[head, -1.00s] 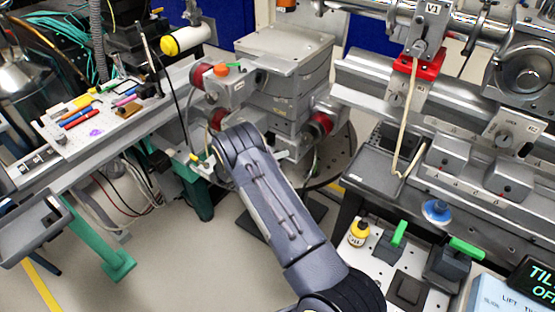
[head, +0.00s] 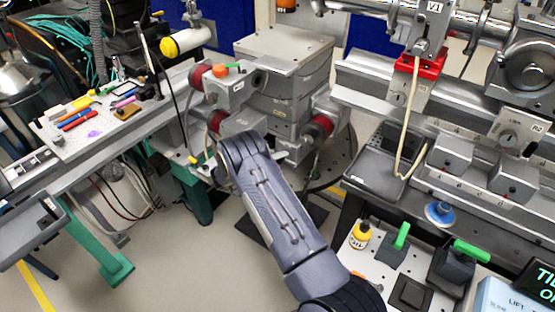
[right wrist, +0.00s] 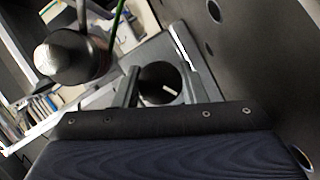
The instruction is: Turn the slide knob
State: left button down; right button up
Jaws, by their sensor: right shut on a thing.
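In the right wrist view, a dark round knob (right wrist: 160,84) with a white line on its face sits between the fingers of my right gripper (right wrist: 162,88). The gripper is shut on this knob. In the head view my right arm reaches from the lower right to the grey stage stack, and my right gripper (head: 222,168) is mostly hidden behind my own wrist. The knob cannot be made out there. My left gripper is not in view.
A dark cylinder with a silver end (right wrist: 70,57) is close beside the gripper. Red-ringed motors (head: 318,128) stick out from the stage stack (head: 285,75). A tool-strewn breadboard (head: 65,150) is at left; a yellow-capped bottle (head: 360,237) is on the right-hand plate.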

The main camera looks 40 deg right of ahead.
jog(key=o, duration=1)
jog(key=a, duration=0.2)
jog(key=a+r, duration=0.1)
jog(key=a, duration=0.4)
jog(key=shift+w+a+r, duration=0.15)
jog(key=shift+w+a, duration=0.15)
jog(key=shift+a, duration=0.05)
